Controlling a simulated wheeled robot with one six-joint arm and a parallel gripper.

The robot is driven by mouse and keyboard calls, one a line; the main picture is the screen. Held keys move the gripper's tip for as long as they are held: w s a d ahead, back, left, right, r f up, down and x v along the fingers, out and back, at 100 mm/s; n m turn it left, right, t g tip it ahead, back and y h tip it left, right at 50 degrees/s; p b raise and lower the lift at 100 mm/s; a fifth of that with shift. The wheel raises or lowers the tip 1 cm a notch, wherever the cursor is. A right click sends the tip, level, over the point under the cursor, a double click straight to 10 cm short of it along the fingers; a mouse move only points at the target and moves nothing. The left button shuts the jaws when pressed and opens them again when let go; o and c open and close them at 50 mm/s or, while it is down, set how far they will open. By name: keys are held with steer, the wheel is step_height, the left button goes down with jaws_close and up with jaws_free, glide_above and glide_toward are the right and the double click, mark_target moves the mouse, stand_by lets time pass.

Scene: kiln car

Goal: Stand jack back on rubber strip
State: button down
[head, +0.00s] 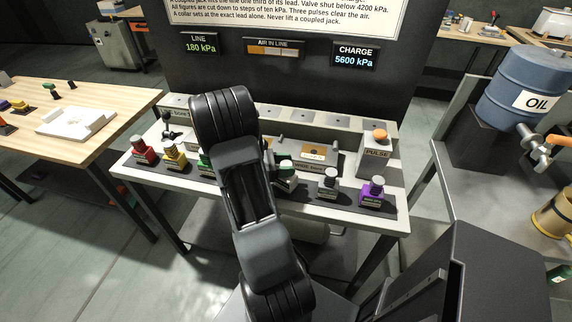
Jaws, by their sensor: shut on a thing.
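Several jacks stand in a row on the dark rubber strip (308,189) along the front of the white bench. From the left they are a red jack (144,152), a yellow jack (175,156), a green jack (204,160) partly covered by my arm, a green-topped jack (286,176) right of my arm, a grey jack (328,184) and a purple jack (372,194). My dark arm crosses the middle of the head view and hides part of the strip. My gripper is hidden behind it, and I cannot tell which jack it holds.
Behind the strip are an orange-topped PULSE post (376,150) and a black lever (167,125). The panel reads LINE 180 kPa (202,44) and CHARGE 5600 kPa (356,55). A wooden table (85,95) stands left, a blue oil drum (522,85) right.

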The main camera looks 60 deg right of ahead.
stand_by(0.3)
steer(key=shift+c, duration=2.2)
jaws_free()
steer(key=shift+f, duration=0.1)
steer(key=shift+w+a, duration=0.1)
steer(key=shift+w, duration=0.05)
steer(key=p+v, duration=0.1)
steer(key=v, duration=0.6)
steer(key=shift+w+a+p, duration=0.25)
steer(key=shift+p, duration=0.05)
steer(key=s+a+r, duration=0.9)
steer(key=s+r, duration=0.1)
steer(key=r, duration=0.3)
steer(key=shift+a, duration=0.3)
